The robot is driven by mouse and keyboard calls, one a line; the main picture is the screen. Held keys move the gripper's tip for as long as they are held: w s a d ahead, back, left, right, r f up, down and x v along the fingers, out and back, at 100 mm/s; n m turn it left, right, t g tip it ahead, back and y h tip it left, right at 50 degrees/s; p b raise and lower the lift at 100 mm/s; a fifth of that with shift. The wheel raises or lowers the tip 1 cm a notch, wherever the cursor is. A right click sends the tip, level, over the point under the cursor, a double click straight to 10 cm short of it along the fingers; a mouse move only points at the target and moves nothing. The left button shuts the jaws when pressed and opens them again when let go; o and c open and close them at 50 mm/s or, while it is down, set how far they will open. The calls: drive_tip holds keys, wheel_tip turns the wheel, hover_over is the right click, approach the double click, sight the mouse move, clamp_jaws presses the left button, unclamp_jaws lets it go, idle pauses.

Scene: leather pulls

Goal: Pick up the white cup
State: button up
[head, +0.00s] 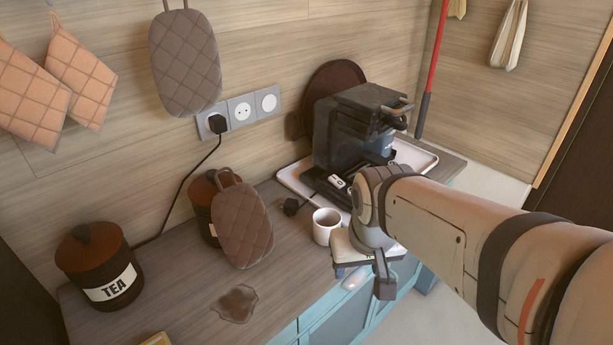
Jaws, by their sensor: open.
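The white cup (325,227) stands upright on the wooden counter, with a dark inside or dark contents. It is in front of the tray and just left of my arm's end. My gripper (362,275) is at the counter's front edge, to the right of and slightly nearer than the cup. Its jaws are open and partly hidden by my own wrist. I see nothing held between them. I cannot tell whether the gripper touches the cup.
A black coffee machine (345,135) stands on a white tray (297,180) behind the cup. A quilted brown mitt (243,225) leans by a dark canister (203,200) at left. A TEA canister (102,270) stands further left. A brown spill (236,303) lies on the counter (285,285).

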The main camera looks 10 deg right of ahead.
sight(327, 219)
drive_tip(key=o, duration=0.5)
drive_tip(key=shift+m+t+h, duration=0.3)
drive_tip(key=shift+m, duration=0.3)
drive_tip(key=w, duration=0.3)
drive_tip(key=w+p, duration=0.1)
drive_tip(key=w, duration=0.4)
drive_tip(key=shift+w+a+r+p, duration=0.25)
drive_tip(key=shift+w+a+p, duration=0.05)
drive_tip(key=shift+w, duration=0.05)
drive_tip(key=shift+c, duration=0.2)
drive_tip(key=o, duration=0.3)
drive_tip(key=shift+m+t, duration=0.5)
drive_tip(key=shift+m, duration=0.1)
drive_tip(key=w, duration=0.3)
drive_tip(key=w+f+p, duration=0.1)
drive_tip(key=w, duration=0.2)
drive_tip(key=w+a+f, duration=0.1)
drive_tip(key=w, duration=0.2)
drive_tip(key=shift+w+a, duration=0.1)
drive_tip(key=shift+o, duration=0.2)
drive_tip(key=shift+w+f, duration=0.2)
drive_tip(key=shift+f, duration=0.1)
drive_tip(key=shift+p+x, duration=0.45)
drive_tip(key=shift+x, duration=3.15)
